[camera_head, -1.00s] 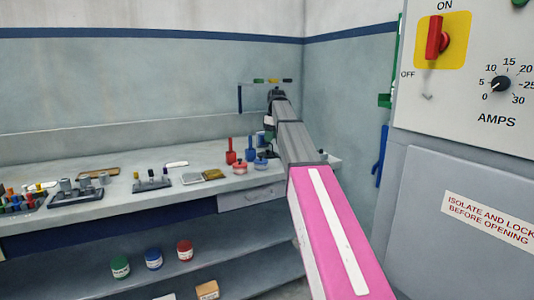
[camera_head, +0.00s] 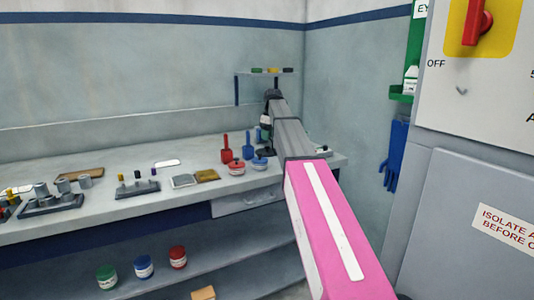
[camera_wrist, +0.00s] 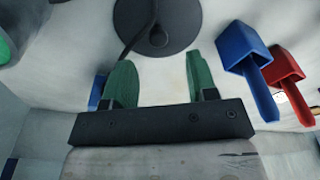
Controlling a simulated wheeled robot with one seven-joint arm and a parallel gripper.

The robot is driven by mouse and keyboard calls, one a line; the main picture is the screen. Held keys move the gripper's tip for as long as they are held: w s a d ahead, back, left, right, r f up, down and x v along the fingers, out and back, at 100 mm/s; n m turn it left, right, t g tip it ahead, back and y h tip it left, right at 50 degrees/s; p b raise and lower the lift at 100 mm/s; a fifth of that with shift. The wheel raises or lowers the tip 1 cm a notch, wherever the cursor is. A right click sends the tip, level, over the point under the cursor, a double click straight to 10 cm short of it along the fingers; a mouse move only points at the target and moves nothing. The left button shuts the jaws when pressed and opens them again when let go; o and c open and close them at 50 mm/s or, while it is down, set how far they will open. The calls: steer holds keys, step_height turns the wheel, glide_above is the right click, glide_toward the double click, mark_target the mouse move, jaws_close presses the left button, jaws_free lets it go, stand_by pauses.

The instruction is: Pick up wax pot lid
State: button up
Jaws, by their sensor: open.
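A small red pot (camera_head: 237,168) and a small blue pot (camera_head: 259,163) stand near the front of the bench at its right end. Each seems to have a lid with a small knob, but they are too small to tell clearly. I cannot tell which one is the wax pot. My gripper (camera_wrist: 160,85) has two green fingers, spread apart with nothing between them. Beyond them, a dark round disc (camera_wrist: 180,25) with a cable lies on the bench. In the head view my arm reaches over the bench's right end, and the fingertips cannot be made out.
A red scoop (camera_head: 226,150) and a blue scoop (camera_head: 249,148) stand behind the pots; the blue scoop (camera_wrist: 243,48) is right of my fingers in the wrist view. Small racks (camera_head: 137,188) are farther left. A grey cabinet (camera_head: 460,200) stands close on the right.

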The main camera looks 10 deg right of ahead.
mark_target(267, 150)
steer(key=shift+w+a+f, duration=0.15)
steer(key=shift+w+f, duration=0.05)
steer(key=shift+f, duration=1.4)
steer(key=shift+w+a+f, duration=0.1)
steer(key=shift+w+f, duration=0.05)
steer(key=shift+f, duration=1.4)
jaws_close()
